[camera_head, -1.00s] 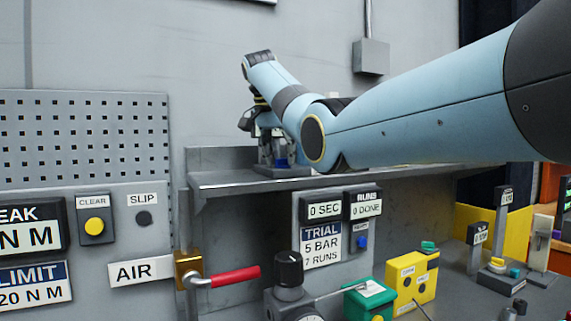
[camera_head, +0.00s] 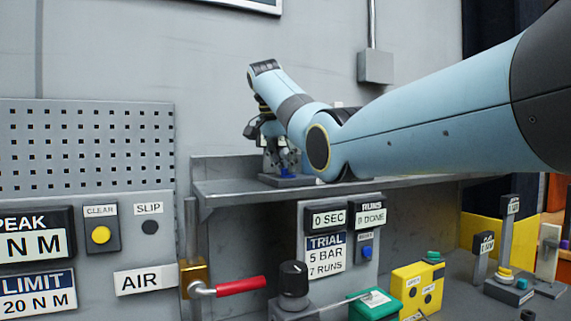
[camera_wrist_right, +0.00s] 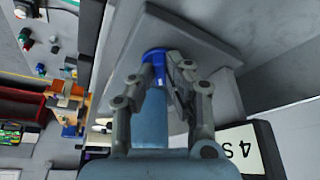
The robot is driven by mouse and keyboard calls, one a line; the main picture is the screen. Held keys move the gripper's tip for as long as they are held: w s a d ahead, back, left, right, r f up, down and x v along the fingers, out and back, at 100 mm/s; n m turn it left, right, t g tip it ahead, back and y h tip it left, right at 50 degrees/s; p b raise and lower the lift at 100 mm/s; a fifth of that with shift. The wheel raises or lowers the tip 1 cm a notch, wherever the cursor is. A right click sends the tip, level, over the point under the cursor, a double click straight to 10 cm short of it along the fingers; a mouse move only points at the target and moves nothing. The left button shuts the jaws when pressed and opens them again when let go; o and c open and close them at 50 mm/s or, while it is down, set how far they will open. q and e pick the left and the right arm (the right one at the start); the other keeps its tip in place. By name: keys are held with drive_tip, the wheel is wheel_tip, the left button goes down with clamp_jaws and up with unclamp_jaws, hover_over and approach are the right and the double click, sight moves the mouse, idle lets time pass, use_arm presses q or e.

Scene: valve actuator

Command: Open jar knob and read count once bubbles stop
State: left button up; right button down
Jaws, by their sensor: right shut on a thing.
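My right gripper (camera_head: 276,168) reaches down to a grey base plate (camera_head: 288,181) on the shelf, at the back of the head view. In the right wrist view, my right gripper (camera_wrist_right: 160,70) is shut on a blue knob (camera_wrist_right: 153,56), with its fingers on both sides. The knob shows as a small blue spot (camera_head: 284,171) in the head view. A pale blue cylinder (camera_wrist_right: 151,122) lies between the fingers in the wrist view; I cannot tell whether it is the jar. No bubbles can be made out. My left gripper is out of view.
Below the shelf (camera_head: 235,189), the displays read "0 SEC" (camera_head: 328,217) and "0 DONE" (camera_head: 370,216). A red-handled air valve (camera_head: 240,286) and a yellow box (camera_head: 418,287) stand in front.

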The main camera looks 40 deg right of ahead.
idle(0.9)
drive_tip(key=c, duration=1.3)
unclamp_jaws()
drive_tip(key=shift+w+d+f, duration=0.1)
drive_tip(key=shift+o, duration=0.2)
wheel_tip(320, 180, up, 10)
